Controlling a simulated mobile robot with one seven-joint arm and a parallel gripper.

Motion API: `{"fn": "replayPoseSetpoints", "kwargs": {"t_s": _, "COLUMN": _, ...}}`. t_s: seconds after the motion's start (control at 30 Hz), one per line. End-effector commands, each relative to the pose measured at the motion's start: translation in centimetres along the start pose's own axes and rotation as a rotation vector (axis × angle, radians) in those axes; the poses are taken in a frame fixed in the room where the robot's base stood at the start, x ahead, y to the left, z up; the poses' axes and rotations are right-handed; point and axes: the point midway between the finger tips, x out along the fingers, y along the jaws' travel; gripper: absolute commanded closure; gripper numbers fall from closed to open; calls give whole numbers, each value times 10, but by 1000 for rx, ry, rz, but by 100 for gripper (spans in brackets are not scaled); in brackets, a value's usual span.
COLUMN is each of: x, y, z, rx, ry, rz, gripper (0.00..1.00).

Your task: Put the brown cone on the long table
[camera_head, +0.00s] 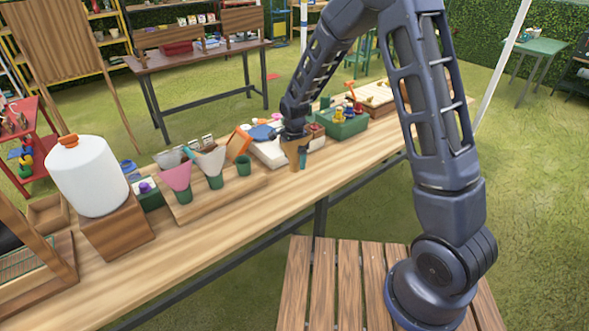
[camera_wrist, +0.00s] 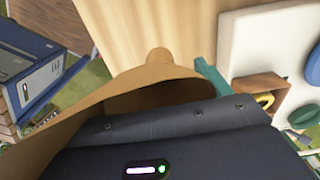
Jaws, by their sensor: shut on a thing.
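The brown cone (camera_head: 292,157) is in my gripper (camera_head: 296,143), below the wrist, over the long wooden table (camera_head: 235,215). In the wrist view the cone (camera_wrist: 150,82) fills the middle, its open mouth beside the gripper body and its rounded tip pointing to the top over bare wood. My gripper is shut on the cone; its fingertips are mostly hidden. A teal piece (camera_head: 302,160) shows right beside the cone. I cannot tell whether the cone touches the tabletop.
A wooden holder (camera_head: 240,188) with pink and pale cones in green pots stands left of my gripper. A white jug (camera_head: 88,178) sits on a wooden block. A green crate (camera_head: 342,126) is to the right. The table's front strip is clear.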

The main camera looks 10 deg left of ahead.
Motion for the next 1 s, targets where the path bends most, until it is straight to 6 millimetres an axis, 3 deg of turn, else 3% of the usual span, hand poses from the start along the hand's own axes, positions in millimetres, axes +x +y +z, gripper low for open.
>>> {"fn": "replayPoseSetpoints", "kwargs": {"t_s": 0.53, "x": 52, "y": 0, "z": 0, "rx": 1, "ry": 0, "rz": 2, "gripper": 46}}
{"fn": "replayPoseSetpoints", "kwargs": {"t_s": 0.97, "x": 58, "y": 0, "z": 0, "rx": 0, "ry": 0, "rz": 0, "gripper": 46}}
{"fn": "replayPoseSetpoints", "kwargs": {"t_s": 1.0, "x": 58, "y": 0, "z": 0, "rx": 0, "ry": 0, "rz": 0, "gripper": 18}}
